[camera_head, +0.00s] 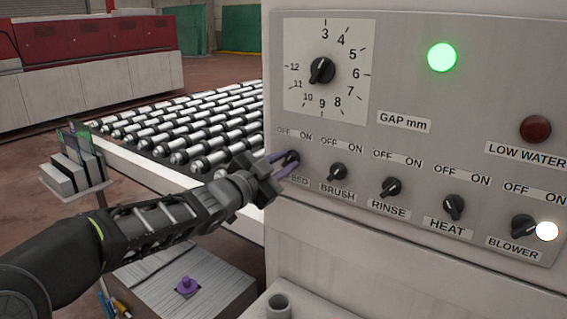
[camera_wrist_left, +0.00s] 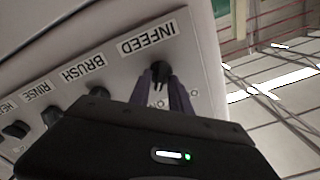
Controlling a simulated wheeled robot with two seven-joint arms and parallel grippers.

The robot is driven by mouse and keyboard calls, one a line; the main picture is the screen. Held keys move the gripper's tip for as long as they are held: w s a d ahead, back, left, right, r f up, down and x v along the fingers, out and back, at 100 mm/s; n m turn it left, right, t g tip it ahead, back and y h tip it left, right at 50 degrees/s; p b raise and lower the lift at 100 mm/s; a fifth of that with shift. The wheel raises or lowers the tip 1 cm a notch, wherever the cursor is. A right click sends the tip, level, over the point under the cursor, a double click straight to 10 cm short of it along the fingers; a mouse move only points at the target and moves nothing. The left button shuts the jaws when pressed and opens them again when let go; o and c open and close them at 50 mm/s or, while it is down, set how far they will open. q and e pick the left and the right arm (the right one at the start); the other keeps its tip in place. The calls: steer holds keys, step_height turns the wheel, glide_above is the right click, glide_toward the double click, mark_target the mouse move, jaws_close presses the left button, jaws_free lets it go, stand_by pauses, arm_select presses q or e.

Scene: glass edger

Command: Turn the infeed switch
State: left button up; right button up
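The infeed switch is a small black rotary knob (camera_head: 292,157) at the left end of the lower switch row on the grey panel. Its label is partly hidden by my left gripper in the head view. My left gripper (camera_head: 282,163) has its two purple fingers at the knob, one on either side. In the left wrist view the fingers (camera_wrist_left: 163,88) reach the infeed knob (camera_wrist_left: 158,70) under the INFEED label (camera_wrist_left: 147,38). Whether they press on it I cannot tell. The knob's pointer is mostly hidden between the fingers. My right gripper is not in view.
The brush knob (camera_head: 338,172) is close to the right, followed by rinse (camera_head: 391,187), heat (camera_head: 454,207) and blower (camera_head: 522,226) knobs. A gap dial (camera_head: 321,70) sits above. A green lamp (camera_head: 442,57) is lit. A roller conveyor (camera_head: 190,125) lies behind my left arm.

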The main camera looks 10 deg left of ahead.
arm_select(q)
jaws_close()
stand_by(0.5)
steer(key=shift+r+n+p, duration=0.2)
steer(key=shift+n+p, duration=0.75)
steer(key=shift+n, duration=0.05)
steer(key=n+p, duration=0.2)
steer(key=n, duration=0.1)
steer(key=shift+a, duration=0.1)
steer(key=n+p, duration=0.3)
steer(key=n, duration=0.1)
steer(key=shift+a+n, duration=0.1)
steer(key=shift+n, duration=0.3)
steer(key=shift+w+f+n+p, duration=0.15)
steer(key=shift+n+p, duration=1.1)
steer(key=shift+n, duration=0.95)
